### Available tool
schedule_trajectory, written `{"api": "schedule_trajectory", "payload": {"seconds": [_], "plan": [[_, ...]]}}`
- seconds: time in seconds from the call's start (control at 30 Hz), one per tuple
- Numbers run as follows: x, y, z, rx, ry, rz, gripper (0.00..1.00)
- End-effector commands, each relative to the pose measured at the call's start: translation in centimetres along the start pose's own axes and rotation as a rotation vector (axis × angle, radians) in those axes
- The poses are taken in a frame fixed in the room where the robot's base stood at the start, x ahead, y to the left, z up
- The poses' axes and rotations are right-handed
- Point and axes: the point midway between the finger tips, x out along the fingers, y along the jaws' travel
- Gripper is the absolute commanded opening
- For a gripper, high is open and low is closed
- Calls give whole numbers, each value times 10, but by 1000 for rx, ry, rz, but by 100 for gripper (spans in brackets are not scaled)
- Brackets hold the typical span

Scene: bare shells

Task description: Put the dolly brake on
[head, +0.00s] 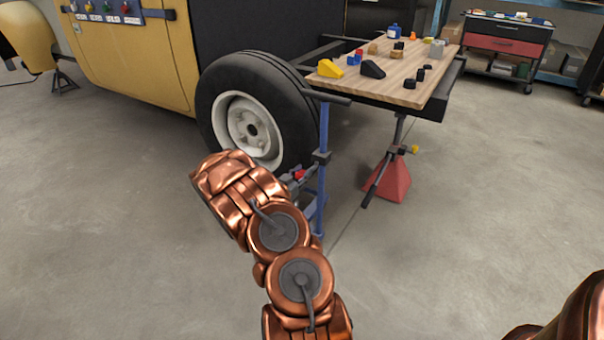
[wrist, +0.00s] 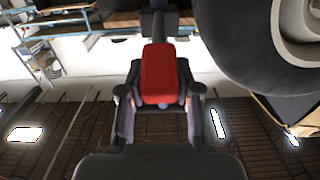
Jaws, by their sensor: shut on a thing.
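The dolly shows in the head view as a blue upright post (head: 323,190) with a dark crossbar on top, beside the wheel. A small red brake pedal (head: 299,175) sits low at the dolly, just past the end of my arm. In the wrist view the red pedal (wrist: 160,72) is large and central, on a dark arm. My gripper (wrist: 160,94) has a finger on either side of the pedal's near end and is shut on it. In the head view my arm hides most of the gripper. The dolly's lower parts are partly hidden.
A large tyre with a white rim (head: 252,125) on a yellow vehicle body (head: 140,55) stands close to my gripper. A wooden-topped bench (head: 400,85) with loose parts and a red stand (head: 392,180) are to the right. The floor (head: 470,240) in front is clear.

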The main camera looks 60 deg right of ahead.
Motion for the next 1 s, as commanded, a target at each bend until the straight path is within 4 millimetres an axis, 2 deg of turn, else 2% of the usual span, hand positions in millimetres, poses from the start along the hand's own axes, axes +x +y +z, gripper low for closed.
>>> {"api": "schedule_trajectory", "payload": {"seconds": [0.5,1.0], "plan": [[-1,0,19,2,163,1,0],[0,0,21,1,199,0,0]]}}
